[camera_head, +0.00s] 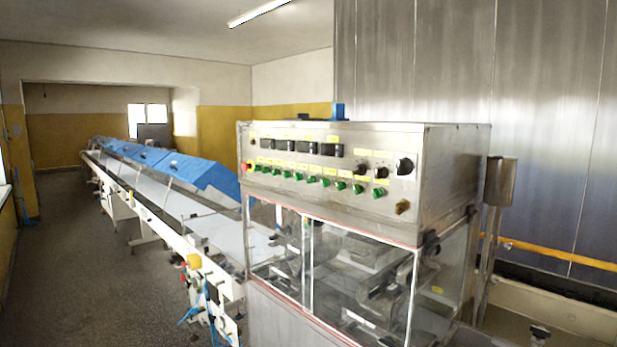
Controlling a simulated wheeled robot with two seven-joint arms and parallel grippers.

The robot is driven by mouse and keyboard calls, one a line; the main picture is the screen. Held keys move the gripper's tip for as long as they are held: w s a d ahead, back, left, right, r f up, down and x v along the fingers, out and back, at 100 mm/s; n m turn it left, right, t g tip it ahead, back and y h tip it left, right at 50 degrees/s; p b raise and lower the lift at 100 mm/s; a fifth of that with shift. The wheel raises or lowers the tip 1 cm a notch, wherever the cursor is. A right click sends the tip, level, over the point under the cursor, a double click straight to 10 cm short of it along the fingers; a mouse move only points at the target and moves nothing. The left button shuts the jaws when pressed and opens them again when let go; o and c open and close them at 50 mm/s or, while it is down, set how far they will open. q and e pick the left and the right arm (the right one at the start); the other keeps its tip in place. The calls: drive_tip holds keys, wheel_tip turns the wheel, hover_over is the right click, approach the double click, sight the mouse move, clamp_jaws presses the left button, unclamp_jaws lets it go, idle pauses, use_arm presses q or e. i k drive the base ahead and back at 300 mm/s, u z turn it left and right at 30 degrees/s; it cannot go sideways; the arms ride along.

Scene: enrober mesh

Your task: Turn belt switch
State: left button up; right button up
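A steel control panel (330,189) sits on top of the enrober machine, to the right of the picture's middle. It carries a row of green switches (325,183), several black displays (308,147) and yellow labels. Black knobs, one of them large (404,166), are at its right end. A red button (248,167) is at its left end, and a brass-coloured key-like part (402,207) is at the lower right. The labels are too small to read, so I cannot tell which one is the belt switch. Neither of my grippers is in view.
Clear guard panels (345,265) close the machine front below the controls. A long white conveyor (160,195) with blue covers (180,168) runs back left. Open floor (85,250) lies left of it. A steel wall (530,110) stands behind right.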

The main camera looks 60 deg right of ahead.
sight(312, 179)
drive_tip(key=z, duration=0.9)
drive_tip(key=i, duration=1.1)
drive_tip(key=z, duration=1.3)
